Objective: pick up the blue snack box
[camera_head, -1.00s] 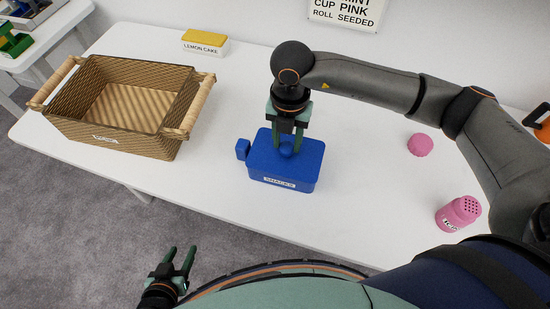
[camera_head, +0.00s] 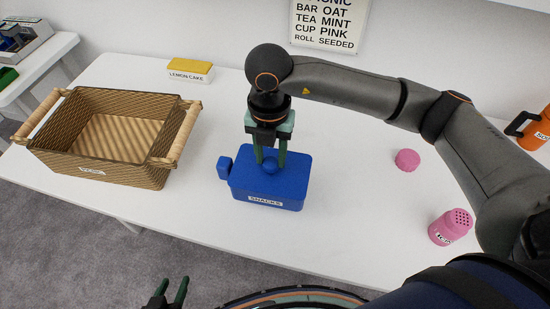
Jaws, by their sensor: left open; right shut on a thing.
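The blue snack box (camera_head: 268,188) has a white "SNACKS" label, a round knob on its lid and a small blue block at its left side. It appears upright at the middle of the white table; I cannot tell whether it touches the tabletop. My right gripper (camera_head: 269,163) points down from above and is shut on the lid knob, which its fingers partly hide. My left gripper (camera_head: 172,290) is open and empty at the bottom edge, over the floor in front of the table, and partly cut off.
A wicker basket (camera_head: 150,174) with wooden handles stands at the left. A yellow lemon cake box (camera_head: 190,70) is behind it. A pink shaker (camera_head: 450,227), a pink lid (camera_head: 407,159) and an orange bottle (camera_head: 535,130) are at the right. The white table (camera_head: 330,235) is bare around the box.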

